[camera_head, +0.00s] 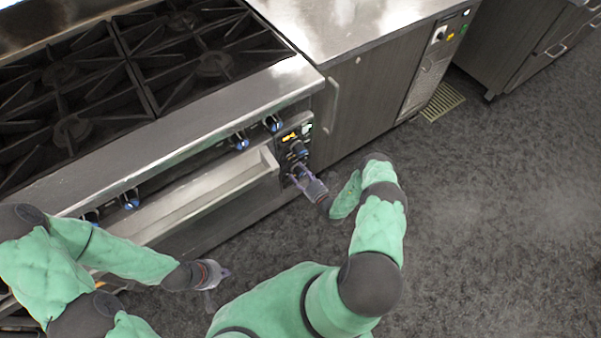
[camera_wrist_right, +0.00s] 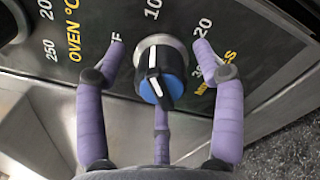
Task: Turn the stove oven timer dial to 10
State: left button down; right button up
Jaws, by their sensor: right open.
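The timer dial (camera_wrist_right: 162,80) is a round knob with a blue face, a black grip bar and a white line, on a dark panel (camera_wrist_right: 125,20) marked OFF, 10, 20, 30 and MINUTES. The grip bar stands roughly upright in the right wrist view; I cannot tell which number it points to. My right gripper (camera_wrist_right: 160,60) has its purple fingers spread either side of the dial, with a third finger below; a gap shows on both sides. In the head view the right gripper (camera_head: 297,175) is at the stove's front panel. My left gripper (camera_head: 217,285) hangs empty with fingers apart.
The stove top with black grates (camera_head: 150,60) fills the upper left. Burner knobs (camera_head: 240,141) line its front, above a long pale metal ledge (camera_head: 205,190). A steel counter (camera_head: 350,20) stands beside it. The grey floor (camera_head: 480,200) is clear on the right.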

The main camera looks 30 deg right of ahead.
jog(key=shift+w, duration=0.35)
jog(key=c, duration=1.1)
jog(key=shift+d+r+m+b, duration=0.1)
jog(key=shift+m+b, duration=0.35)
jog(key=shift+m, duration=0.25)
jog(key=shift+c, duration=0.2)
jog(key=shift+w, duration=0.1)
